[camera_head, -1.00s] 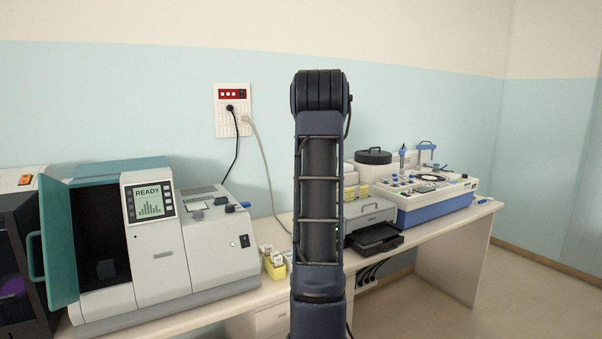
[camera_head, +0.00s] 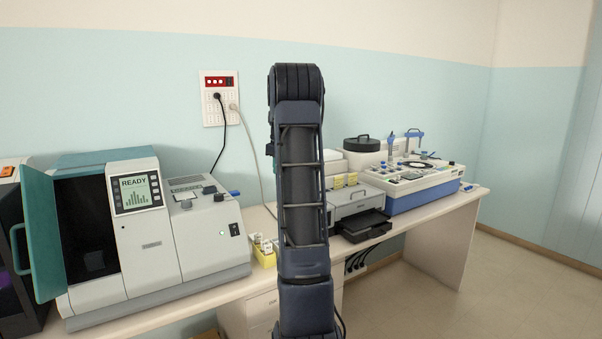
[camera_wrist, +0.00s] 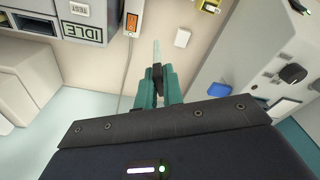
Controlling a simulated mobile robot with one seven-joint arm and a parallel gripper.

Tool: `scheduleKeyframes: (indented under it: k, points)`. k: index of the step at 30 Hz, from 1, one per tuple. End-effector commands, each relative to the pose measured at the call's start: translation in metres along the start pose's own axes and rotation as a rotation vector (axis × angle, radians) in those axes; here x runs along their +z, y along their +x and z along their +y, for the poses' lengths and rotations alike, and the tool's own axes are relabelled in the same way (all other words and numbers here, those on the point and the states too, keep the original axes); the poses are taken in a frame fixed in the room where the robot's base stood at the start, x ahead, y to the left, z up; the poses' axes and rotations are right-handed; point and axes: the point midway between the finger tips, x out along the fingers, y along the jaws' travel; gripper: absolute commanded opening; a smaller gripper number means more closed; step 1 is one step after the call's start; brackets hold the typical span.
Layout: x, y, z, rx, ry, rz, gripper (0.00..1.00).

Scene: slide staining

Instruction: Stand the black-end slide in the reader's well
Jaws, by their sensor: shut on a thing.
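In the wrist view my gripper (camera_wrist: 157,84) has teal fingers shut on a thin slide (camera_wrist: 156,52). The slide's black end is between the fingers, and its pale, clear part sticks out past the tips. My gripper is not visible in the head view, where my dark arm stands upright in the middle. A grey machine with a READY screen (camera_head: 137,193) and an open teal door stands at the left on the bench. I cannot tell from these views whether it is the reader, and I make out no well.
A yellow box of slides (camera_head: 263,257) stands right of the grey machine. A printer-like unit (camera_head: 355,203) and a blue-white instrument (camera_head: 422,196) stand farther right. Open floor lies at the right.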

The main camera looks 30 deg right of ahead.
Motion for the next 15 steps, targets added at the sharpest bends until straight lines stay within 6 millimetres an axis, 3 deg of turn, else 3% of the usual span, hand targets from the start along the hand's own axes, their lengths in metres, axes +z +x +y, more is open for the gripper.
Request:
scheduleKeyframes:
  k: [1, 6, 15]
  points:
    - [-0.019, -0.002, -0.013, -0.007, -0.076, 0.001, 0.00]
    - [-0.072, -0.013, -0.055, -0.033, -0.329, 0.004, 0.00]
    - [-0.152, -0.032, -0.139, -0.078, -0.769, 0.018, 0.00]
